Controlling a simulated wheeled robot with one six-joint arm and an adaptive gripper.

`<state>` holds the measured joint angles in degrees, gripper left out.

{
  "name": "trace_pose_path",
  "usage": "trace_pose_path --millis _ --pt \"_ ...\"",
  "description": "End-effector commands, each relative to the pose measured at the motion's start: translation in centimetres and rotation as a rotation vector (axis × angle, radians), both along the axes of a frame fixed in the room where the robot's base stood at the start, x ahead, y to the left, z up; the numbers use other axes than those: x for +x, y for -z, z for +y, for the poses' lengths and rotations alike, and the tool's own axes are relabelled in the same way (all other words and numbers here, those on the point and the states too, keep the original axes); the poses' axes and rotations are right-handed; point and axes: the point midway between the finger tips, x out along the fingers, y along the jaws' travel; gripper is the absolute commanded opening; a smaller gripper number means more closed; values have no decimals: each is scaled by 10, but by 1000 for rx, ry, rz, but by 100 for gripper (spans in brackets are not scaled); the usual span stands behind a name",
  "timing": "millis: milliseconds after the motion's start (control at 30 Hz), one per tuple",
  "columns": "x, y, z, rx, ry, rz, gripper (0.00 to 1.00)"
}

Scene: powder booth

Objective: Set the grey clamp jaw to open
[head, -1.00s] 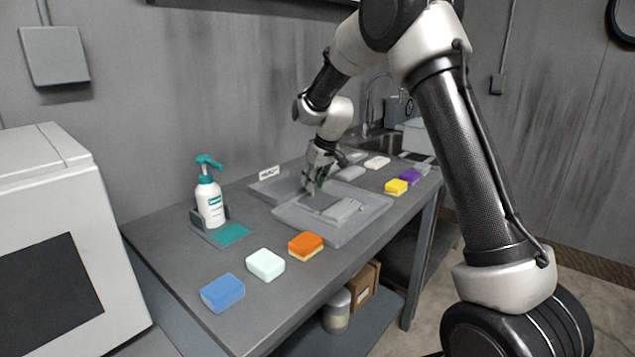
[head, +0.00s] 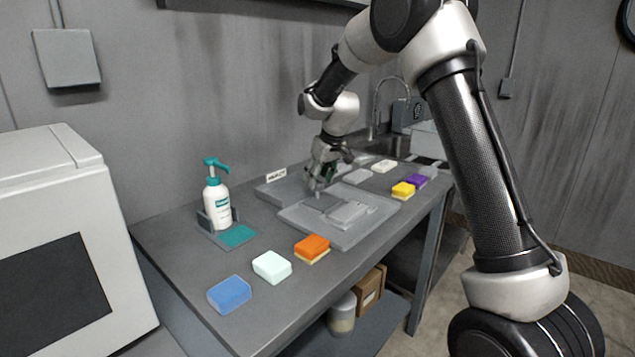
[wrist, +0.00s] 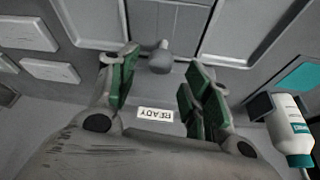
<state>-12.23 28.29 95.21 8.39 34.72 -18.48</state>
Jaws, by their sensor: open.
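My gripper (head: 318,184) is low over the grey trays on the bench. In the wrist view its green-padded fingers (wrist: 162,75) stand apart with nothing held. A small grey rounded piece with a short stem (wrist: 160,60) shows between and just beyond the fingertips; it may be the clamp jaw, but I cannot tell its setting. I cannot tell whether a finger touches it. In the head view my gripper hides this spot. A white READY label (head: 276,177) stands behind the trays, and shows upside down in the wrist view (wrist: 155,114).
The front grey tray (head: 300,221) holds a grey block. A soap bottle (head: 217,205) stands at the left. Blue (head: 229,294), pale (head: 271,266) and orange (head: 312,247) sponges line the front edge. Yellow (head: 403,190) and purple (head: 417,180) ones lie farther right.

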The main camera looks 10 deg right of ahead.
Motion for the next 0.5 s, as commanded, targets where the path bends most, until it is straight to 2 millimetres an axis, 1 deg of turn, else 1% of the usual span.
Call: trace_pose_path --millis 33,100,300,400,500 --pt "-4 -12 -2 1 0 -5 49" --pt "-9 -28 -4 1 0 -5 49" --pt "-24 -66 -11 0 0 -3 49" --pt "-29 -79 -13 0 -1 -2 49" --pt "-32 -86 -15 0 0 -1 49"
